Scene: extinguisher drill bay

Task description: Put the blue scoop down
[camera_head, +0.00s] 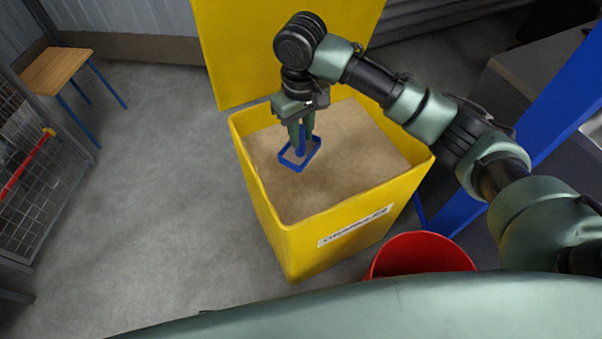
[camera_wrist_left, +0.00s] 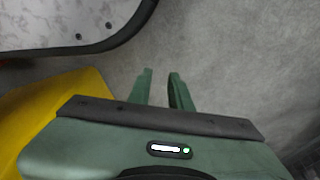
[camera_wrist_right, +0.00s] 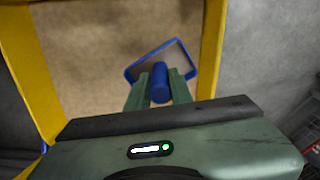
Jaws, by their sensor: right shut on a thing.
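The blue scoop (camera_head: 301,163) is over the sand-coloured granules (camera_head: 340,165) inside the yellow bin (camera_head: 268,210). My right gripper (camera_head: 301,138) points down and is shut on its upright handle. The right wrist view shows the handle (camera_wrist_right: 160,88) between the two fingers (camera_wrist_right: 160,90), with the scoop's blue rim (camera_wrist_right: 183,52) beyond them. I cannot tell whether the scoop touches the granules. My left gripper (camera_wrist_left: 161,90) shows only in its wrist view, with a gap between its fingers and nothing in it.
The bin's yellow lid (camera_head: 245,50) stands raised at the back. A red bucket (camera_head: 420,255) stands at the bin's front right. A wooden-topped stool (camera_head: 56,72) and a wire-mesh panel (camera_head: 40,185) are at the left. The grey floor (camera_head: 160,180) left of the bin is clear.

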